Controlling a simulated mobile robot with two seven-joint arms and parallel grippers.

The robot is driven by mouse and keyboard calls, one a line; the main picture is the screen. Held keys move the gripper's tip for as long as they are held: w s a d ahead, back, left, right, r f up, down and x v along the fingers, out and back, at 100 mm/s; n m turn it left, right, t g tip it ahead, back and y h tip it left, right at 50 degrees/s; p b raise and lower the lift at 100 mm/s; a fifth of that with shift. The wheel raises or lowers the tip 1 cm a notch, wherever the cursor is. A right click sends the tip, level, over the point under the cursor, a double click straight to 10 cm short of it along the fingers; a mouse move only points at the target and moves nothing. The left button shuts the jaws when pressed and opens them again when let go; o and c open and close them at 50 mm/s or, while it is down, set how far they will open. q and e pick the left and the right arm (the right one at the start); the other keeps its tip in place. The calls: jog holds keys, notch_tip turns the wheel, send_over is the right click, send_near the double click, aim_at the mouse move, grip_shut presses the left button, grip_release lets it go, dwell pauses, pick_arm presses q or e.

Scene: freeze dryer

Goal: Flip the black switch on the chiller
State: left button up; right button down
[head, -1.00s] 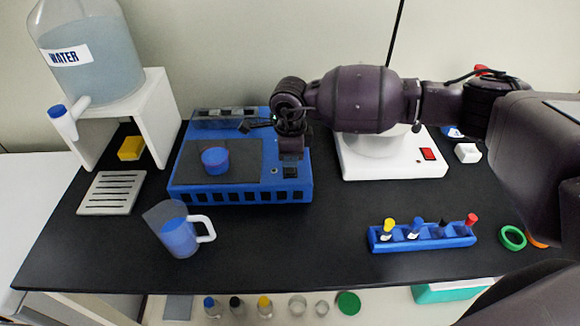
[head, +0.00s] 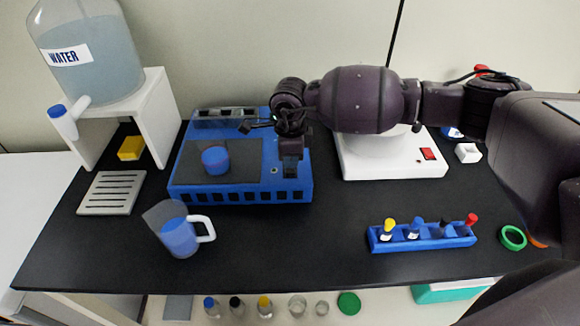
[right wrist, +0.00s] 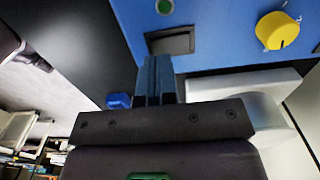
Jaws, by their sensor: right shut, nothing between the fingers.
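The chiller is the blue box (head: 240,196) with a dark top plate, left of centre on the black bench in the head view. Its black switch (right wrist: 172,42) shows in the right wrist view as a dark rectangle in the blue panel. My right gripper (head: 291,172) is shut and empty, pointing down at the chiller's front right corner, and covers the switch in the head view. In the right wrist view the closed fingertips (right wrist: 156,60) overlap the switch's near edge; I cannot tell whether they touch it. My left gripper is not in view.
A jug of blue liquid (head: 180,238) stands in front of the chiller. A white device with a red switch (head: 428,154) is to the right, partly behind my arm. A blue rack of vials (head: 425,243) lies front right. The bench between jug and rack is clear.

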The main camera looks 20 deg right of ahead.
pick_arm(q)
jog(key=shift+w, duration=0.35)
pick_arm(e)
jog(key=shift+f, duration=0.3)
jog(key=shift+f, duration=0.1)
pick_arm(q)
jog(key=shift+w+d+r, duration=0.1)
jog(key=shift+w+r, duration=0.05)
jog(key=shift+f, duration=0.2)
pick_arm(e)
jog(key=shift+f, duration=0.2)
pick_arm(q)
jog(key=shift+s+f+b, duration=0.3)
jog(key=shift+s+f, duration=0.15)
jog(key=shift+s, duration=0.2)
pick_arm(e)
jog(key=shift+f, duration=0.25)
